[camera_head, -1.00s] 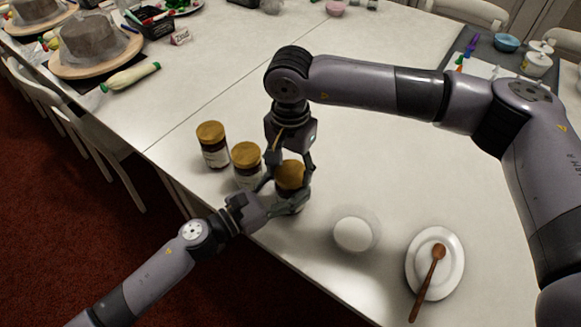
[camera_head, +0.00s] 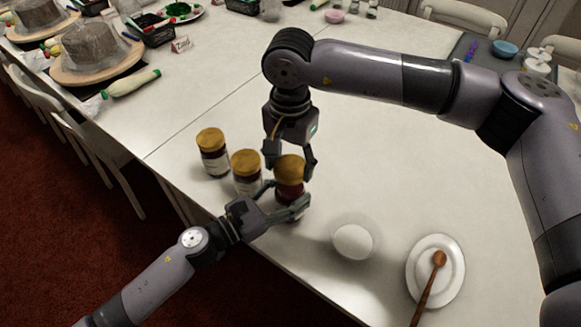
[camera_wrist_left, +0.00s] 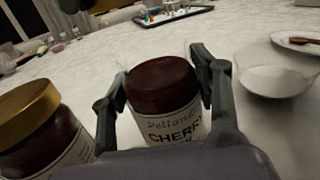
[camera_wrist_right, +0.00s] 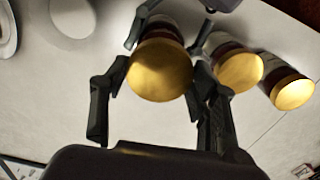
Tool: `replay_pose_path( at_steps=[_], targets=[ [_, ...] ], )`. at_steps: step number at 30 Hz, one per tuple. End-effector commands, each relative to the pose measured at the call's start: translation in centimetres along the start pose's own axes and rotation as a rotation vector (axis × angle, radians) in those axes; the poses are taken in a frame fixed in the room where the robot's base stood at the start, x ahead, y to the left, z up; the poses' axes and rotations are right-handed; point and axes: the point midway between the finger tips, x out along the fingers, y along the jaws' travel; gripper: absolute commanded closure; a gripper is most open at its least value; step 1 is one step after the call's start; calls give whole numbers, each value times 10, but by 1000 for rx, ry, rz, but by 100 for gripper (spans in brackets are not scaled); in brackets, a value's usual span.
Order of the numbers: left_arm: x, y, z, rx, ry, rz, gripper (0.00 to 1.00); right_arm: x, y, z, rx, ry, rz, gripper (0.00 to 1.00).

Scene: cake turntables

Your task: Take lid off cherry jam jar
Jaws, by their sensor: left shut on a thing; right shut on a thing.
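The cherry jam jar (camera_wrist_left: 165,105) stands between the fingers of my left gripper (camera_wrist_left: 158,90), its "CHERRY" label facing the left wrist camera. That view shows dark jam inside clear glass and no gold lid on it within the frame. My left gripper (camera_head: 288,200) is shut on the jar's body near the table edge. My right gripper (camera_head: 291,163) points down from above, shut on the gold lid (camera_head: 290,168). The lid also shows between its fingers in the right wrist view (camera_wrist_right: 160,72). Any gap between lid and jar is hard to judge in the head view.
Two other gold-lidded jars, the nearer (camera_head: 246,161) and the farther (camera_head: 211,139), stand left of the held jar. A white bowl (camera_head: 353,242) and a plate (camera_head: 424,290) with a wooden spoon (camera_head: 432,275) lie to the right.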

Motion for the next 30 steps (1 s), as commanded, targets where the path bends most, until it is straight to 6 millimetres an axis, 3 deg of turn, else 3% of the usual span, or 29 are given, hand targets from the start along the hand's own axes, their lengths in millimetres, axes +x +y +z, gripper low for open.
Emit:
replay_pose_path(
  at_steps=[3, 9, 10, 20, 30],
  targets=[
    [0, 0, 0, -1, 1, 1, 100, -13, 0, 0, 0, 1, 0, 79],
    [0, 0, 0, -1, 1, 1, 100, -14, 0, 0, 0, 0, 0, 79],
    [0, 0, 0, -1, 1, 1, 43, -14, 0, 0, 0, 0, 1, 79],
    [0, 0, 0, 0, 0, 0, 21, -14, 0, 0, 0, 0, 1, 79],
    [-1, 0, 0, -1, 0, 0, 20, -14, 0, 0, 0, 0, 1, 79]
  ],
)
